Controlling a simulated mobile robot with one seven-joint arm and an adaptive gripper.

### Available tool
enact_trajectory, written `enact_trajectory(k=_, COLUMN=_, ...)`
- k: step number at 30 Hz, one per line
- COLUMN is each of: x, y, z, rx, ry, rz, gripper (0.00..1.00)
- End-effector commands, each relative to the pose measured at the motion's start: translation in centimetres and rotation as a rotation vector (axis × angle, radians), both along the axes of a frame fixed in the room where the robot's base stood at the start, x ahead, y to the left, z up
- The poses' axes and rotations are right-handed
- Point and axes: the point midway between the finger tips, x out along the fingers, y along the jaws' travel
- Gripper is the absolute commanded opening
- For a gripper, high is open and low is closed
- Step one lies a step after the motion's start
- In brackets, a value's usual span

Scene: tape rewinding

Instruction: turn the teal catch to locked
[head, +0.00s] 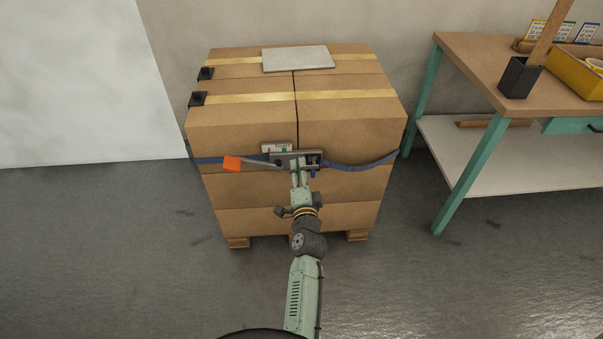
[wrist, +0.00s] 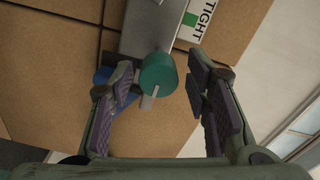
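The teal catch (wrist: 157,73) is a round knob with a small pale metal tab at its lower edge, in the upper middle of the wrist view. It sits at the end of a grey metal tensioner (wrist: 147,28) on the boxes' front. My gripper (wrist: 161,80) is open, with one finger on each side of the catch and visible gaps between. In the head view my gripper (head: 299,165) is in front of the tensioner (head: 309,156), and I cannot make out the catch there. The tab's exact setting is unclear.
A blue strap (head: 357,166) runs around stacked cardboard boxes (head: 246,125) on a pallet. A lever with an orange end (head: 232,163) extends left of the tensioner. A white label (wrist: 200,22) reads "TIGHT". A workbench (head: 468,60) stands at right. Floor at left is clear.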

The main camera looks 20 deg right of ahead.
Motion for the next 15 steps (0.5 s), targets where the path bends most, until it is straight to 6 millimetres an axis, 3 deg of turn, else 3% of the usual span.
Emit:
enact_trajectory(k=9, x=-0.3, y=0.1, z=-0.1, rx=0.0, ry=0.002, rz=0.0, gripper=0.45)
enact_trajectory(k=15, x=-2.9, y=0.8, z=-0.2, rx=-0.001, ry=0.005, rz=0.001, gripper=0.45)
